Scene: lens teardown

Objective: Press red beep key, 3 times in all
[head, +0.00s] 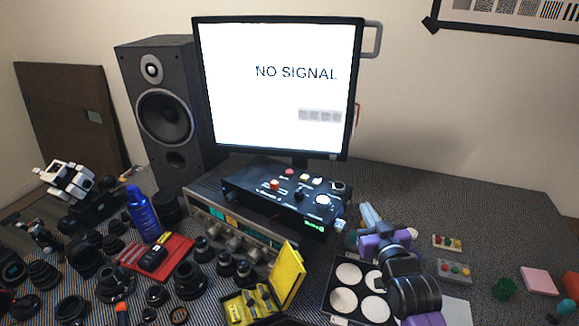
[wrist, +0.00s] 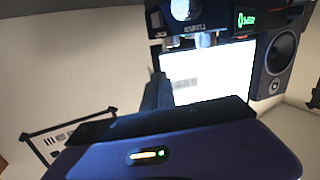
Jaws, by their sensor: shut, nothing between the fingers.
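A black control box (head: 285,203) stands below the monitor. It has a red button (head: 275,184) on its top and another small red one (head: 289,171) behind. Two small key boxes sit at right: a cream one (head: 447,243) and a grey one (head: 454,271), each with coloured keys including red. I cannot read which red key is the beep key. My gripper (head: 368,213) is shut and empty, right of the control box and apart from the key boxes. In the wrist view, the control box (wrist: 215,22) shows upside down at the top.
The monitor (head: 275,85) reads NO SIGNAL. A speaker (head: 160,115) stands left of it. A yellow open case (head: 288,275) and several lenses crowd the front left. Cloth is clear at the back right.

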